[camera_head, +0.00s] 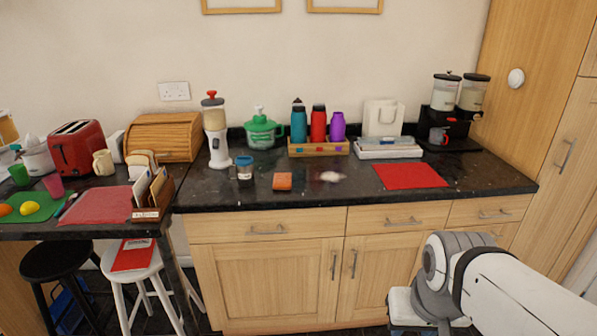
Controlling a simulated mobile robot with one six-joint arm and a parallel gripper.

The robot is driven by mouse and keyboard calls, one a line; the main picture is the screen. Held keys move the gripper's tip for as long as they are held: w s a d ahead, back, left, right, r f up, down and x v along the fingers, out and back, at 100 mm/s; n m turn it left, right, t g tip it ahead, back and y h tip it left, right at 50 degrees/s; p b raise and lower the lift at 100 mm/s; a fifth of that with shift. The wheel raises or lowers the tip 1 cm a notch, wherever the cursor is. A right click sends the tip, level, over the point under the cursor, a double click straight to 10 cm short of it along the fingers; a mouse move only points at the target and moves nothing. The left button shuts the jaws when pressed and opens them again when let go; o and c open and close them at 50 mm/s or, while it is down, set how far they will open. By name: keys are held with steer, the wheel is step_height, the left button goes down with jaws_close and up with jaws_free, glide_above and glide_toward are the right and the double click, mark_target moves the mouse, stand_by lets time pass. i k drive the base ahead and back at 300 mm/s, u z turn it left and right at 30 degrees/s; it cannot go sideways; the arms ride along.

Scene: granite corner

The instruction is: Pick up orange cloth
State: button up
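A small folded orange cloth (283,181) lies flat on the dark granite counter (330,203), near its front edge and left of the middle. Nothing covers it. My arm reaches in from the lower right, in front of the cabinets. It is below counter height in the picture and well apart from the cloth. My gripper's fingers cannot be made out.
A blue-lidded jar (244,168) stands left of the cloth, and a pale blurred item (329,177) lies right of it. A red mat (410,176) lies farther right. Bottles in a wooden tray (318,148) stand behind. Stools (136,257) stand lower left.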

mark_target(282, 181)
steer(key=u, duration=0.4)
steer(key=k, duration=1.15)
steer(key=z, duration=0.25)
steer(key=i, duration=2.65)
steer(key=u, duration=1.2)
steer(key=i, duration=0.25)
steer(key=u, duration=0.05)
steer(key=k, duration=0.75)
steer(key=u, duration=0.35)
steer(key=i, duration=0.2)
steer(key=z, duration=0.2)
